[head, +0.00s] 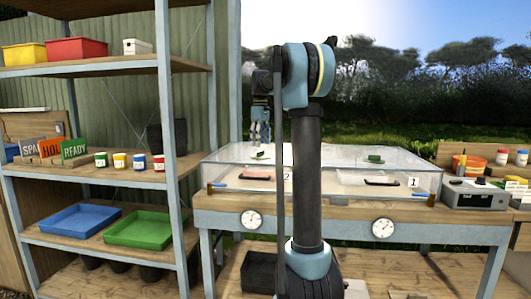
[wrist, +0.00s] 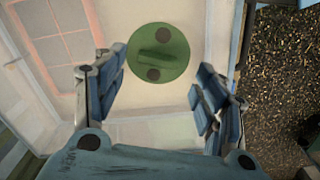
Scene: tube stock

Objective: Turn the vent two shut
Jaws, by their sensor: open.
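The left green vent (head: 259,155) sits on the clear lid of the propagator box, near the label 2 (head: 286,177). In the wrist view the vent (wrist: 150,48) is a round green disc with a raised grip bar running nearly across the picture and two dark round spots above and below it. My gripper (head: 260,139) points down above this vent, apart from it. In the wrist view my gripper (wrist: 158,82) is open and empty, its fingers left and right of the disc's lower part. A second green vent (head: 374,158) is near the label 1 (head: 413,182).
The clear box (head: 436,183) stands on a wooden bench (head: 350,215) with two dial gauges (head: 251,220) on its front. A shelf rack (head: 168,130) with trays and pots stands close on the left. A grey device (head: 474,195) is at the right.

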